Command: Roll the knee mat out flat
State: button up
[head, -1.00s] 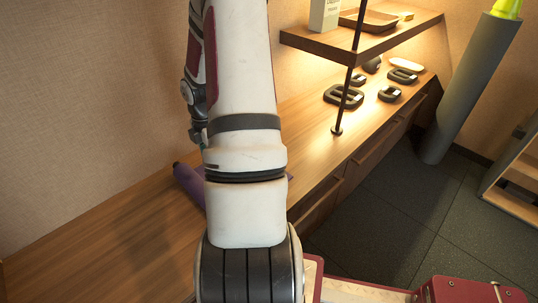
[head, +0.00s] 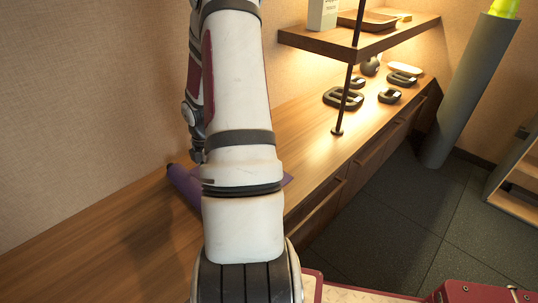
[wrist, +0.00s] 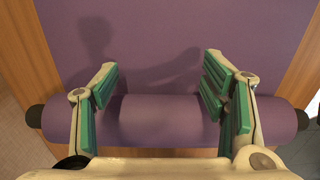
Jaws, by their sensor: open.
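The purple knee mat is partly unrolled. In the wrist view its flat part (wrist: 150,35) lies on the wooden top, and its rolled part (wrist: 160,120) crosses the lower picture with a black end at each side. My gripper (wrist: 160,80) is open, its two green-padded fingers spread apart over the roll, with nothing between the tips but the flat mat below. Whether the fingers touch the roll I cannot tell. In the head view the roll (head: 187,187) shows left of my arm, which hides most of the mat and my gripper.
The long wooden counter (head: 95,235) runs along the wall, bare at the near left. Beyond the mat stand a dark post (head: 345,100) carrying a shelf (head: 310,42) and several black handled weights (head: 343,98). A tall grey cylinder (head: 470,90) stands at the right.

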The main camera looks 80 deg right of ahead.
jog(key=shift+a, duration=0.1)
jog(key=shift+w+a, duration=0.6)
jog(key=shift+a, duration=0.35)
jog(key=shift+w+a, duration=0.6)
jog(key=shift+a, duration=0.35)
jog(key=shift+w+a+b, duration=0.1)
jog(key=shift+w+a, duration=0.55)
jog(key=shift+a, duration=0.5)
jog(key=shift+w+a+b, duration=0.15)
jog(key=shift+w+a, duration=0.55)
jog(key=shift+a, duration=0.4)
jog(key=shift+w+a+b, duration=0.1)
jog(key=shift+w+a, duration=0.55)
jog(key=shift+a, duration=0.5)
jog(key=shift+a, duration=0.1)
jog(key=shift+w+a, duration=0.55)
jog(key=shift+a, duration=0.35)
jog(key=shift+w+a, duration=0.6)
jog(key=shift+a, duration=0.25)
jog(key=shift+w+a, duration=0.55)
jog(key=shift+a, duration=0.35)
jog(key=shift+s+d+p, duration=0.3)
jog(key=shift+s+d, duration=0.25)
jog(key=shift+d, duration=0.35)
jog(key=shift+r, duration=0.1)
